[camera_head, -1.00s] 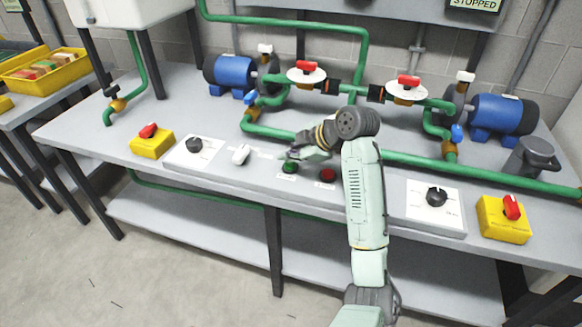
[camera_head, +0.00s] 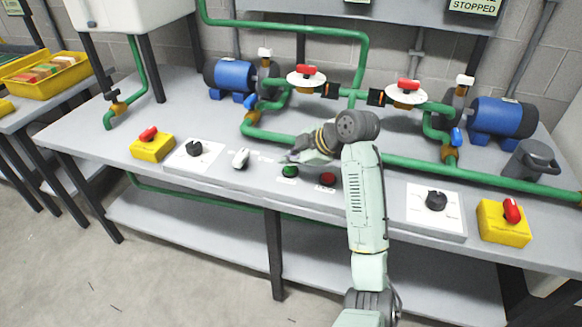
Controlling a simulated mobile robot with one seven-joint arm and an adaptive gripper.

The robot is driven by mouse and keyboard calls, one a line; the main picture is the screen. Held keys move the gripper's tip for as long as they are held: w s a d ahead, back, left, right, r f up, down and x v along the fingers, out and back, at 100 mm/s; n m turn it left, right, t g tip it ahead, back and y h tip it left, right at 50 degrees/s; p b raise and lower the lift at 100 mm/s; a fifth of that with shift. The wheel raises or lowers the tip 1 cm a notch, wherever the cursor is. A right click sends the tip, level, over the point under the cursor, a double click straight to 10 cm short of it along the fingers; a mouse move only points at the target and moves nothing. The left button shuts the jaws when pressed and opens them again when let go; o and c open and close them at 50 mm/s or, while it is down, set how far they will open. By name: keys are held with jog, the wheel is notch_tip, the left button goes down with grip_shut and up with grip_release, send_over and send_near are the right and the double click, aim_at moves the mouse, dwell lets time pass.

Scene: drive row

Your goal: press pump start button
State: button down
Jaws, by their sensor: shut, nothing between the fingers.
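The green button (camera_head: 290,171) sits on the grey bench's front panel, with a small white label below it. The red button (camera_head: 325,179) is to its right. My gripper (camera_head: 293,157) is shut and empty, just above and behind the green button in the picture. The green button shows clearly and a small gap seems to separate it from my fingers. The fingertips are small and partly hidden by my wrist. A sign (camera_head: 475,6) at the top right reads "STOPPED".
A white toggle lever (camera_head: 240,158) and a black knob (camera_head: 194,148) are left of the buttons. Another black knob (camera_head: 437,199) and a yellow box with a red switch (camera_head: 504,222) are at right. Green pipes (camera_head: 400,160) and blue motors (camera_head: 500,116) stand behind.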

aim_at(289, 170)
jog(key=shift+f, duration=0.15)
jog(key=shift+f+b, duration=0.3)
jog(key=shift+b, duration=0.05)
jog(key=shift+f, duration=0.1)
dwell(0.5)
jog(key=shift+r, duration=0.55)
notch_tip(289, 170, up, 6)
jog(key=p, duration=0.4)
dwell(0.3)
dwell(0.5)
